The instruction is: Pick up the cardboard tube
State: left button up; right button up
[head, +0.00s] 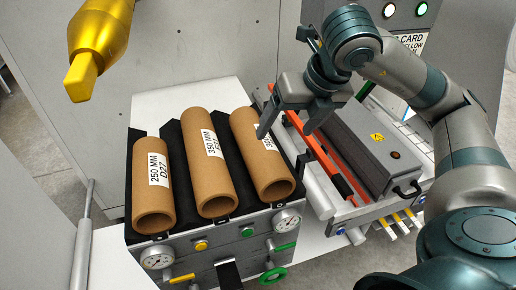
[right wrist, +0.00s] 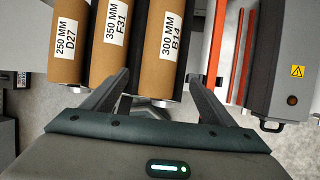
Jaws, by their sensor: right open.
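Three brown cardboard tubes lie side by side in a black rack (head: 175,150). The left tube (head: 153,200) is labelled 250 MM D27 and the middle tube (head: 210,175) 350 MM. The right tube (head: 270,172) has its label partly hidden by my finger in the head view; in the right wrist view this tube (right wrist: 172,62) reads 300 MM B14. My right gripper (head: 285,130) is open above the right tube. In the right wrist view its fingers (right wrist: 160,78) appear on either side of that tube; contact cannot be told. My left gripper is not in view.
A grey box machine (head: 365,145) with an orange bar (head: 325,150) and rollers stands close on the right. A yellow rounded arm part (head: 98,45) hangs at upper left.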

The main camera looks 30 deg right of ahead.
send_over(270, 154)
jog(key=s, duration=0.3)
jog(key=f, duration=0.3)
jog(key=f+p, duration=0.1)
jog(key=f, duration=0.1)
jog(key=shift+w+d+f, duration=0.1)
jog(key=shift+w+d, duration=0.1)
jog(key=shift+d, duration=0.15)
jog(key=x, duration=0.3)
jog(key=shift+f, duration=0.2)
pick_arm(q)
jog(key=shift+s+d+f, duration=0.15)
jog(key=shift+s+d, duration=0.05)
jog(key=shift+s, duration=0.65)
pick_arm(e)
jog(key=shift+w+f, duration=0.2)
jog(key=shift+f, duration=0.15)
pick_arm(q)
jog(key=shift+p, duration=0.3)
pick_arm(e)
jog(key=shift+a+f, duration=0.1)
